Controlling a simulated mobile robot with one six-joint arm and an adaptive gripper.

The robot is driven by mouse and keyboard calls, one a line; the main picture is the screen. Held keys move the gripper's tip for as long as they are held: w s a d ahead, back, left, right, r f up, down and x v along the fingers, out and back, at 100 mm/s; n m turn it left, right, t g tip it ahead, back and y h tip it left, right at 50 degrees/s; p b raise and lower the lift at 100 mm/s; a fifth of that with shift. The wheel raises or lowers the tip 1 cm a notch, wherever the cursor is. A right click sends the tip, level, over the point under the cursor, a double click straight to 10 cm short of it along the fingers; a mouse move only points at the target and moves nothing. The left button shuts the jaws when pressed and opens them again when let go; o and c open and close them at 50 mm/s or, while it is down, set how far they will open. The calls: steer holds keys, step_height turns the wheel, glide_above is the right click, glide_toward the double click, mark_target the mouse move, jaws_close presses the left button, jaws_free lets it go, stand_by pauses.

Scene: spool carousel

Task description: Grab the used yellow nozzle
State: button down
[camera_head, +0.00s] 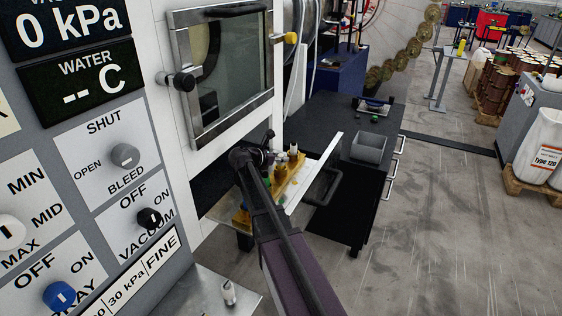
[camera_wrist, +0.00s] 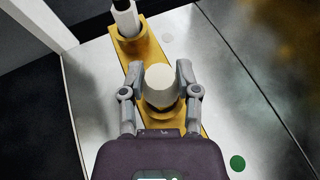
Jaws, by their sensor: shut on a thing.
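In the wrist view, my gripper (camera_wrist: 157,72) is shut on a nozzle (camera_wrist: 160,86), one finger on each side. The nozzle has a wide cream-white body and stands upright in a yellow rack (camera_wrist: 138,48). Yellow shows around its base, but I cannot tell whether that is nozzle or rack. A second nozzle (camera_wrist: 125,17), white with a dark top opening, stands in the yellow holder at the rack's far end. In the head view, the rack (camera_head: 287,183) lies on a pale tray, and my dark gripper (camera_head: 262,160) reaches in at its left. The held nozzle is not clear there.
A grey metal tray surface (camera_wrist: 225,75) lies around the rack, with a green dot (camera_wrist: 237,163) on it. In the head view, a windowed cabinet door (camera_head: 228,70) hangs above at left. A dark bench with a grey bin (camera_head: 370,148) stands to the right.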

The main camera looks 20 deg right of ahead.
step_height(320, 180, up, 18)
steer(key=p, duration=1.8)
